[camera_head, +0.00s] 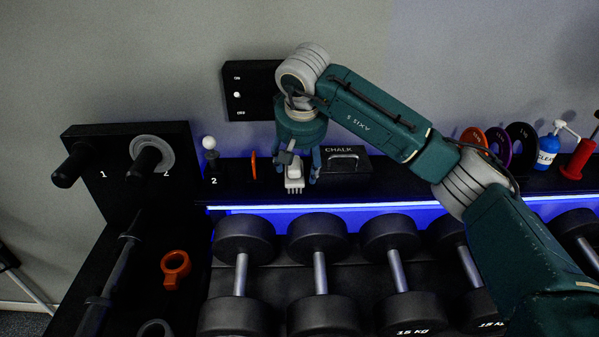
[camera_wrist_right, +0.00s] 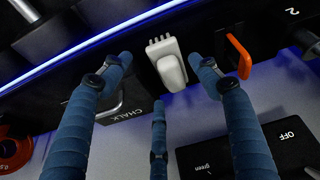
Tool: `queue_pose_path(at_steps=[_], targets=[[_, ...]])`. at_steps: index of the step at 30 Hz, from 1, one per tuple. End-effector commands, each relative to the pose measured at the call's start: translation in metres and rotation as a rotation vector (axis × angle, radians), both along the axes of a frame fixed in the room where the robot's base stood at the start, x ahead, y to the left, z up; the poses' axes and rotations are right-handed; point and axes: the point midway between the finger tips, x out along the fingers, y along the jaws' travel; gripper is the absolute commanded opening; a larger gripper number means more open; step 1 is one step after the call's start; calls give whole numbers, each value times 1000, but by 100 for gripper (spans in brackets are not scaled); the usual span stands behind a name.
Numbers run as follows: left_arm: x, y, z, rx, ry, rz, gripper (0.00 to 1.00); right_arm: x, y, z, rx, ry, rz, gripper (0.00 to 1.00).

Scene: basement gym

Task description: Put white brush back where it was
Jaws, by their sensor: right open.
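The white brush (camera_head: 294,178) is on the dark shelf, just left of the chalk box (camera_head: 346,161), with its bristle-like teeth toward the shelf's front edge. In the right wrist view the brush (camera_wrist_right: 171,66) lies between the spread blue fingers of my right gripper (camera_wrist_right: 165,75). The fingers look apart from the brush, with gaps on both sides. In the head view my right gripper (camera_head: 298,165) points down over the brush and partly covers its back end. It is open. My left gripper is not in view.
An orange piece (camera_head: 253,165) and a white-knobbed item (camera_head: 209,147) stand left of the brush. A switch box (camera_head: 243,107) is on the wall behind. Dumbbells (camera_head: 320,238) line the rack below. Plates (camera_head: 496,143) and a spray bottle (camera_head: 547,146) stand right.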

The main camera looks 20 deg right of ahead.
Motion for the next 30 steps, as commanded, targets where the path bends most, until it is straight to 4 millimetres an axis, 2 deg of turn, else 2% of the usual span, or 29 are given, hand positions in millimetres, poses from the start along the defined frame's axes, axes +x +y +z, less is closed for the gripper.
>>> queue_pose_path(at_steps=[1,6,12,30], targets=[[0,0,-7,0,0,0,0,-3,1,10,-1,-7,0,62],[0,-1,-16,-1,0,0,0,-17,4,44,0,-5,1,62],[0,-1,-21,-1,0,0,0,-27,7,69,-1,-2,-1,62],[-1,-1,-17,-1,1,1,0,-30,7,80,-1,0,0,62]])
